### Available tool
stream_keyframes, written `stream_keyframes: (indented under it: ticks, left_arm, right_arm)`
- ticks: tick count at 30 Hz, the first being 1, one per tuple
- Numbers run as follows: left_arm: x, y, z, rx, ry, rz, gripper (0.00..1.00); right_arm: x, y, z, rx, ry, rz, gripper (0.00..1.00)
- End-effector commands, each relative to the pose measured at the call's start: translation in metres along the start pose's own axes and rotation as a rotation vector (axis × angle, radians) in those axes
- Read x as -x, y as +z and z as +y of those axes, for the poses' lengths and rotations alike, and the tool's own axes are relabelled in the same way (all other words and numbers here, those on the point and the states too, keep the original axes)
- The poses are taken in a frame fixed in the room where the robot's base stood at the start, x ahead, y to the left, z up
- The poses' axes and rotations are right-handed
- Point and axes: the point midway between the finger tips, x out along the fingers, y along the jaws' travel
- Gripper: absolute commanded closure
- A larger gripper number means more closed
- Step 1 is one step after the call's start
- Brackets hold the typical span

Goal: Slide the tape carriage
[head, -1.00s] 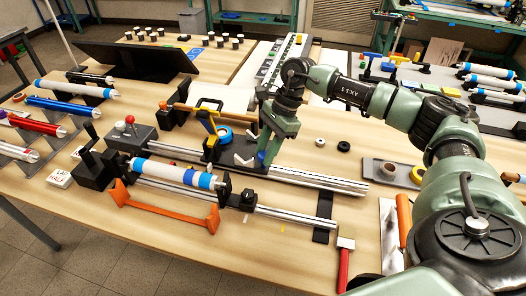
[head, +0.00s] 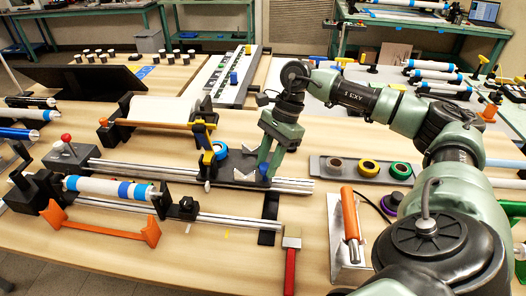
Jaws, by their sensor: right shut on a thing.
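The tape carriage (head: 240,166) is a dark plate on the silver rails, with a blue tape roll (head: 220,151) at its left. My right gripper (head: 266,170) is at the carriage's right side, pointing down, shut on a part of it. The gripped part is mostly hidden by the fingers. The carriage sits toward the right end of the rails (head: 138,168). In front of them, a white mandrel with blue bands (head: 106,188) lies between a black headstock (head: 38,186) and a black end support (head: 183,208). My left gripper is out of view.
A short stretch of bare rail lies right of my gripper. An orange bracket (head: 100,232) and a red-handled brush (head: 291,262) lie at the front. A grey tray (head: 320,166) with tape rolls and an orange-handled tool (head: 350,214) are at the right.

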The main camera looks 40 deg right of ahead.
Motion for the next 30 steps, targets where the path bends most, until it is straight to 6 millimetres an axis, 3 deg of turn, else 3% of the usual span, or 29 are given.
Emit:
stream_keyframes:
  ticks: [10,11,12,13,23,30]
  left_arm:
    - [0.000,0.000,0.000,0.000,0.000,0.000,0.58]
    - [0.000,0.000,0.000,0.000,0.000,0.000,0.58]
    - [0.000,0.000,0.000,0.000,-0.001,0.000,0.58]
    - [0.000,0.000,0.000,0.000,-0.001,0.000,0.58]
    - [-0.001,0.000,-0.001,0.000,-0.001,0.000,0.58]
    - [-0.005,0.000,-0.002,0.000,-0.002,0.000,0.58]
  right_arm:
    - [0.003,0.000,-0.001,-0.001,-0.005,-0.001,1.00]
    - [0.003,0.000,-0.001,-0.001,-0.005,-0.001,0.64]
    - [0.003,0.000,-0.001,-0.001,-0.005,-0.001,0.53]
    - [0.002,0.000,-0.001,-0.001,-0.005,-0.001,0.48]
    - [0.003,0.000,0.000,-0.001,-0.003,-0.001,0.48]
    - [0.034,-0.001,-0.001,-0.001,-0.007,0.000,0.48]
